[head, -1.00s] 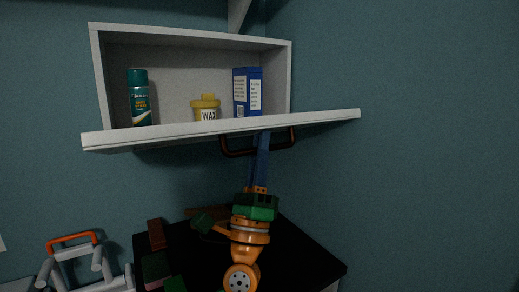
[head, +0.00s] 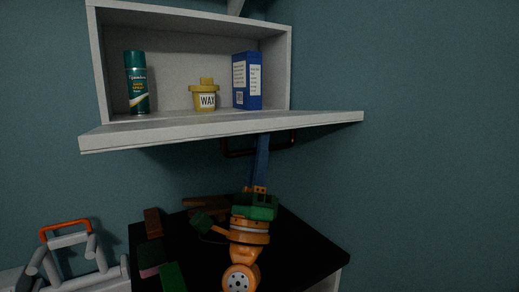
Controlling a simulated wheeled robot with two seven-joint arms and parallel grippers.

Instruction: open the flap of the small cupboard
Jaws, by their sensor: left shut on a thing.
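The small cupboard (head: 98,60) hangs on the teal wall in the head view, its inside in plain sight. Its pale flap (head: 180,130) is folded down, jutting out toward me at about the level of the cupboard floor. A dark bar handle (head: 284,142) sits under the flap's face, partly in shadow. My left gripper (head: 263,140) comes up from below, its blue fingers shut on the handle; the fingertips are partly hidden by the flap's edge. My right gripper is out of view.
Inside the cupboard stand a green spray can (head: 137,85), a yellow wax tin (head: 205,97) and a blue box (head: 247,82). Below is a black top (head: 300,250) with brown and green blocks (head: 153,223). A grey thing with an orange handle (head: 65,228) stands at lower left.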

